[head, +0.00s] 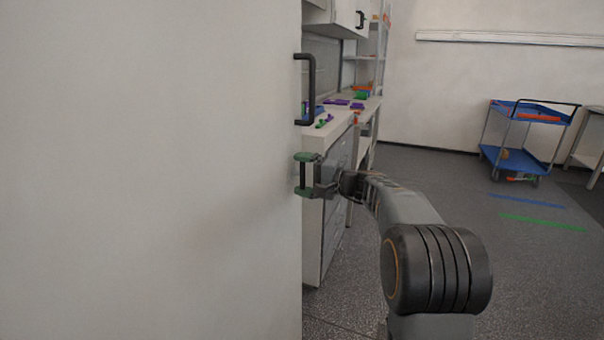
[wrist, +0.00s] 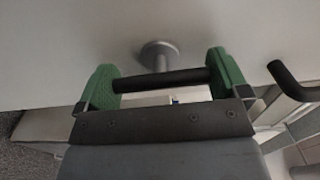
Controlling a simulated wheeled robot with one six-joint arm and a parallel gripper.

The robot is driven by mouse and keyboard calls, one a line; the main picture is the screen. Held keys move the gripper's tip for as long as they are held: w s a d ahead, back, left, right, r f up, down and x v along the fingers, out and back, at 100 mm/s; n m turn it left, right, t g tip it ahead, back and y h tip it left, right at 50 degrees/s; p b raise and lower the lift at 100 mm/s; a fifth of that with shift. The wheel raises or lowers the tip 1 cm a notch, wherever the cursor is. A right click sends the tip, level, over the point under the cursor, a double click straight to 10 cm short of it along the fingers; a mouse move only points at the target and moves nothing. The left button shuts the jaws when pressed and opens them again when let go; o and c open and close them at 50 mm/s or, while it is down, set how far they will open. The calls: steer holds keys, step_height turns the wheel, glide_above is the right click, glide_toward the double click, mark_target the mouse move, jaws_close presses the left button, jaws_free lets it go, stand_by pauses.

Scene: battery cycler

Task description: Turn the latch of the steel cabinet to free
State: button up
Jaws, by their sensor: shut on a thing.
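The steel cabinet (head: 150,170) fills the left of the head view as a large pale, flat face. Its latch is a short black bar (wrist: 165,81) on a round metal boss (wrist: 158,53) in the wrist view. My gripper (head: 307,175) is at the cabinet's right edge, below the black pull handle (head: 311,90). Its two green fingers (wrist: 163,73) are shut on the two ends of the latch bar. In the head view the bar (head: 302,176) stands upright between the fingers; the boss is hidden there.
The pull handle's bent end (wrist: 284,75) shows close to the right of my gripper in the wrist view. A bench with drawers (head: 336,190) stands behind the cabinet edge. A blue cart (head: 510,158) stands at the far right. The floor between is clear.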

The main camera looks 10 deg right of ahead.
stand_by(0.5)
steer(key=o, duration=0.6)
steer(key=shift+c, duration=0.2)
steer(key=v, duration=1.3)
steer(key=shift+s+d, duration=0.25)
steer(key=shift+d, duration=0.1)
steer(key=shift+w+m, duration=0.1)
steer(key=shift+m, duration=0.2)
